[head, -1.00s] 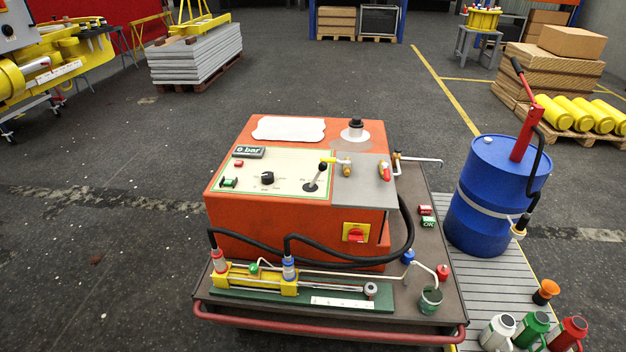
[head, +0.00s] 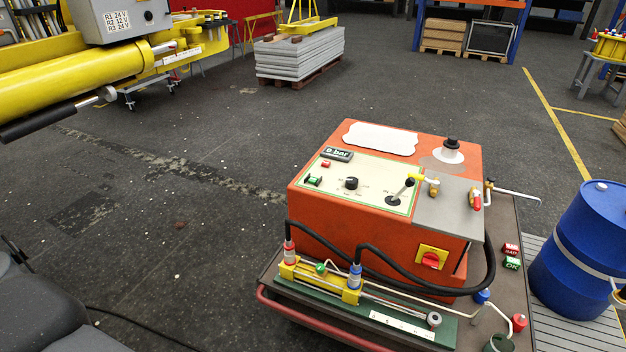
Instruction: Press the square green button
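A small green button (head: 313,181) sits on the cream control panel (head: 375,205) on top of the orange box (head: 330,228). It is at the panel's left end, below a small red button (head: 326,164) and a display reading "0 bar" (head: 337,155). Its exact shape is too small to tell. A second green piece marked OK (head: 513,263) lies on the cart right of the box, next to a red one (head: 511,249). Neither of my grippers is in view.
Black hoses (head: 415,275) run from the box to a yellow cylinder (head: 318,279) at the cart's front. A blue drum (head: 580,250) is right of the cart. Yellow machinery (head: 70,85) is at upper left. Floor left of the cart is clear.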

